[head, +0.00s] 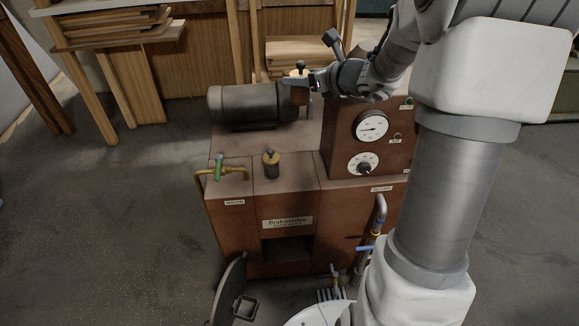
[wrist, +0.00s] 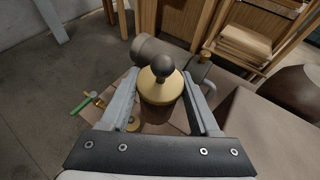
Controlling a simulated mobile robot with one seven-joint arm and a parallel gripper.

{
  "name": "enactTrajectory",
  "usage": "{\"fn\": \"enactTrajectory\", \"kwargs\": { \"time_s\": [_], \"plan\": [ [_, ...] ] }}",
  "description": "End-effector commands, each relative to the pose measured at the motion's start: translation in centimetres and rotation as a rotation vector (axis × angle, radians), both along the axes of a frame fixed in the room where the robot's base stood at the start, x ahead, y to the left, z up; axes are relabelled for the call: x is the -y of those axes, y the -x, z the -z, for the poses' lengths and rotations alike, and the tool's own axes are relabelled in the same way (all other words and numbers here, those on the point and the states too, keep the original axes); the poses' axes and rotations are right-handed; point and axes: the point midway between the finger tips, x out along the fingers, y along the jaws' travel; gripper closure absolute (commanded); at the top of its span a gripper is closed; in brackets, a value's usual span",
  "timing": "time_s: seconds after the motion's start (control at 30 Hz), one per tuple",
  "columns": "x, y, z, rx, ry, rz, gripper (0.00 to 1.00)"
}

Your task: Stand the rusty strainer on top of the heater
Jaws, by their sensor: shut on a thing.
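The strainer (wrist: 161,88) is between my gripper's (wrist: 162,100) two fingers in the wrist view. It has a brass-coloured lid with a dark ball knob, and a brown body that is mostly hidden below. In the head view my gripper (head: 301,84) is shut on it at the back of the heater's top, at the right end of the grey motor. The strainer's knob (head: 300,65) shows there, upright. The heater (head: 235,238) is a red-brown cabinet with a name plate. I cannot tell whether the strainer's base touches anything.
A grey motor (head: 255,103) lies on the heater's back left. A gauge box (head: 340,150) rises at the right. A brass fitting with a dark knob (head: 271,163) and a green-handled tap (head: 219,168) stand towards the front.

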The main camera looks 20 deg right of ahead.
Motion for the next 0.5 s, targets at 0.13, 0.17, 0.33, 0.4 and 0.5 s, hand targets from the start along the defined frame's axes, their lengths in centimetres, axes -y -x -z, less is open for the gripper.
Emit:
{"fn": "enactTrajectory", "kwargs": {
  "time_s": [0.13,0.17,0.33,0.4,0.5],
  "plan": [
    [0.4,-0.3,-0.9,0.000,0.000,0.028,0.98],
    [0.4,-0.3,-0.6,-0.001,-0.001,0.031,0.98],
    [0.4,-0.3,3.7,-0.006,-0.005,0.033,0.98],
    [0.5,-0.3,5.7,-0.006,-0.004,0.034,0.98],
    [0.5,-0.3,8.4,-0.005,-0.004,0.034,0.98]
  ]
}}
